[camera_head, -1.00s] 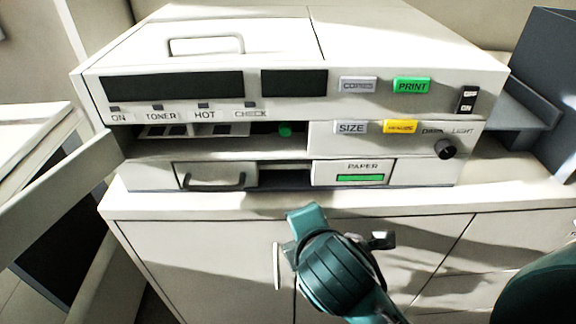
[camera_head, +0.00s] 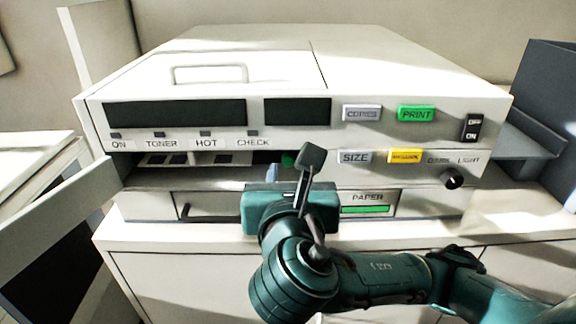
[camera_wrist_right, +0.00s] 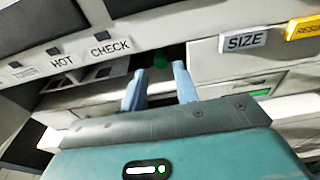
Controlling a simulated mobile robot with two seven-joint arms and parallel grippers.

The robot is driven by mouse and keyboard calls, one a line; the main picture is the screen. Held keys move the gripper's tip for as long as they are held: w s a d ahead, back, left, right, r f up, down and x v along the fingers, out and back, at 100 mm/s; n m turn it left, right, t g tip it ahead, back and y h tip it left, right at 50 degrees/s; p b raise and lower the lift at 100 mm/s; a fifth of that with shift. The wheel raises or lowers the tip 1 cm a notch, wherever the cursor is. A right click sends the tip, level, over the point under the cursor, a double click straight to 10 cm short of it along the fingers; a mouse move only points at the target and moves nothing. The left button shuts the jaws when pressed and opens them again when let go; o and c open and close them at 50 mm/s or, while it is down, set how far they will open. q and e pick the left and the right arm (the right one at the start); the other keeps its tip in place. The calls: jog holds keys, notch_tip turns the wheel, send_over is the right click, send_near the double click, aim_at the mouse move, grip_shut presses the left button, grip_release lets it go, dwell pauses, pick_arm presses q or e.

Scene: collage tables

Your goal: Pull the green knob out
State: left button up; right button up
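The green knob (camera_head: 288,159) sits in the dark open slot at the middle of the copier's front (camera_head: 220,143). In the head view it is partly hidden behind my right gripper's wrist parts. In the right wrist view the green knob (camera_wrist_right: 160,61) shows just beyond the fingertips, in the gap between them. My right gripper (camera_wrist_right: 158,79) is open, with two pale blue fingers apart and nothing held. It points at the slot; whether the fingertips touch the knob I cannot tell. My left gripper is not in view.
The front door (camera_head: 55,210) of the copier stands open at the left. The SIZE panel (camera_head: 355,157) is right of the slot, with a black dial (camera_head: 452,178) on it. A paper drawer (camera_head: 367,202) lies below. A dark blue box (camera_head: 552,95) stands at the right.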

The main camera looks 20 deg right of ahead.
aim_at(288, 159)
jog(key=x, duration=0.6)
jog(key=shift+x, duration=0.8)
grip_shut()
